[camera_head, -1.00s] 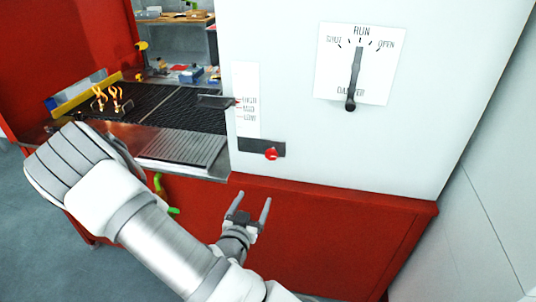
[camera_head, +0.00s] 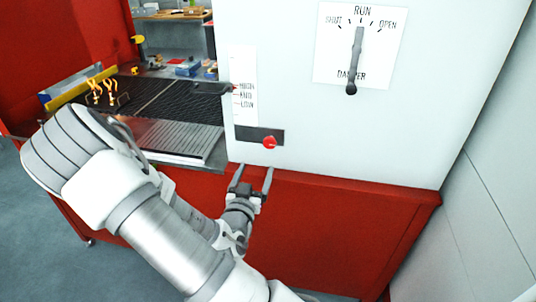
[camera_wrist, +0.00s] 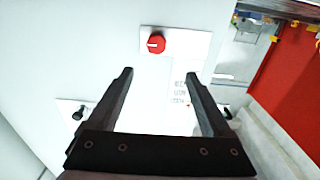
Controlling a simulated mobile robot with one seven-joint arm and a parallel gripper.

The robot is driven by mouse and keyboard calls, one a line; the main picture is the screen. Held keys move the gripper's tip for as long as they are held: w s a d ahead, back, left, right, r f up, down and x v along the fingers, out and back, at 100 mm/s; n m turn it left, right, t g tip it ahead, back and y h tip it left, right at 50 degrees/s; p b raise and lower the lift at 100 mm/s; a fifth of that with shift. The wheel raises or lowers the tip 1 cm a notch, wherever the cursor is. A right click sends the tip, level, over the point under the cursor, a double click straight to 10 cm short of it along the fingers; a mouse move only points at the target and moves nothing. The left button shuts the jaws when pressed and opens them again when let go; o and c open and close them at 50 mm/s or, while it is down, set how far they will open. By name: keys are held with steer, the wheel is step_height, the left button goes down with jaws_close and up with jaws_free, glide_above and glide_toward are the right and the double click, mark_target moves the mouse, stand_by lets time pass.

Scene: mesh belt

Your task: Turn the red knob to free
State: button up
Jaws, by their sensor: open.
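The red knob (camera_head: 270,143) sits on a dark plate (camera_head: 244,132) low on the white cabinet front. In the wrist view the red knob (camera_wrist: 156,43) has a pale pointer mark and lies beyond the fingertips, roughly between them. My gripper (camera_head: 254,169) is open and empty, below and slightly left of the knob in the head view, apart from it. In the wrist view both fingers of my gripper (camera_wrist: 158,74) stand wide apart with nothing between them. No word "free" is readable beside the knob.
A damper plate (camera_head: 382,68) marked SHUT, RUN, OPEN carries a dark lever (camera_head: 356,60) up and right of the knob. A HIGH-to-LOW scale (camera_head: 241,63) stands above the knob. The mesh belt (camera_head: 165,108) lies left. A red base (camera_head: 330,230) runs below the white cabinet.

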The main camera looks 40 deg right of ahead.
mark_target(269, 143)
steer(key=shift+w+d+f+b, duration=0.15)
steer(key=shift+d+f+b, duration=0.25)
steer(key=shift+b, duration=1.4)
steer(key=b+x, duration=0.4)
steer(key=x, duration=0.8)
steer(key=shift+s+d+b, duration=0.15)
steer(key=shift+s+b, duration=0.1)
steer(key=shift+b, duration=0.1)
steer(key=shift+r, duration=0.1)
steer(key=shift+c, duration=0.3)
jaws_close()
